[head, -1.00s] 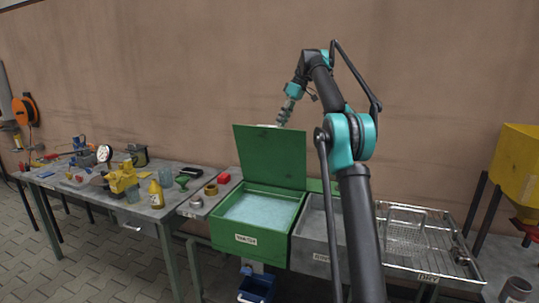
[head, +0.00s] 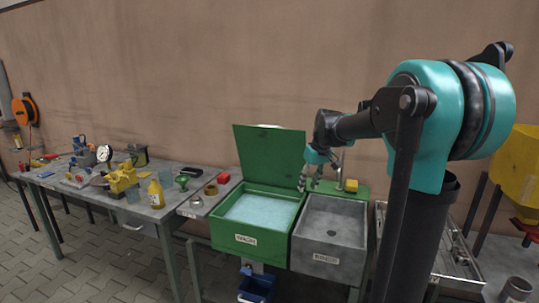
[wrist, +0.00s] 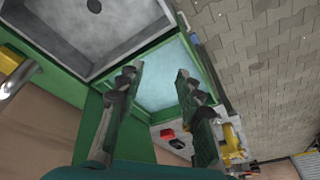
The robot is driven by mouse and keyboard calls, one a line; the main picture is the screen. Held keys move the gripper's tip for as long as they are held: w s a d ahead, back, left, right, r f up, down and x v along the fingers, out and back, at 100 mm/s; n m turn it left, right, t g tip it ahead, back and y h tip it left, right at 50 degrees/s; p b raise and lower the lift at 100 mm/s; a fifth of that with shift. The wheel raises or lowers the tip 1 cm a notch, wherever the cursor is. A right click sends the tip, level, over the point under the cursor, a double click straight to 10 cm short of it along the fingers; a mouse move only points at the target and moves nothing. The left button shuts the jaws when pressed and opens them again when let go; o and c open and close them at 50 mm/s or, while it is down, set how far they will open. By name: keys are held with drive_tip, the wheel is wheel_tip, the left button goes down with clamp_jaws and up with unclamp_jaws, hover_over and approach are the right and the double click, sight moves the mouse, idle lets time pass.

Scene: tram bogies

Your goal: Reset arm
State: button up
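My gripper (head: 310,183) is in the head view, above the back of the sinks, near the raised green lid (head: 268,155). In the wrist view my gripper (wrist: 158,72) shows two fingers spread apart with nothing between them. Past the fingertips lie the blue-grey liquid of the green wash basin (wrist: 168,78) and part of the grey rinse basin (wrist: 85,30). The green wash basin (head: 240,247) also shows in the head view with its lid up. The grey rinse basin (head: 328,258) looks empty.
A yellow block (head: 351,186) sits by the tap behind the rinse basin. A workbench (head: 95,190) at left holds a yellow bottle (head: 156,194), a gauge (head: 104,154) and other items. A wire drying rack (head: 455,250) is at right, partly hidden by my arm. A blue bin (head: 257,288) is below.

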drive_tip(key=s+d+f+m+t+h, duration=0.1)
drive_tip(key=s+d+f+m, duration=0.1)
drive_tip(key=s+f, duration=0.7)
drive_tip(key=s+d+f+m+h, duration=0.1)
drive_tip(key=s+d+f+m, duration=0.2)
drive_tip(key=s+f, duration=0.7)
drive_tip(key=s, duration=0.8)
drive_tip(key=shift+s+f+t, duration=0.15)
drive_tip(key=shift+f+t, duration=0.15)
drive_tip(key=shift+t, duration=0.1)
drive_tip(key=shift+d, duration=0.2)
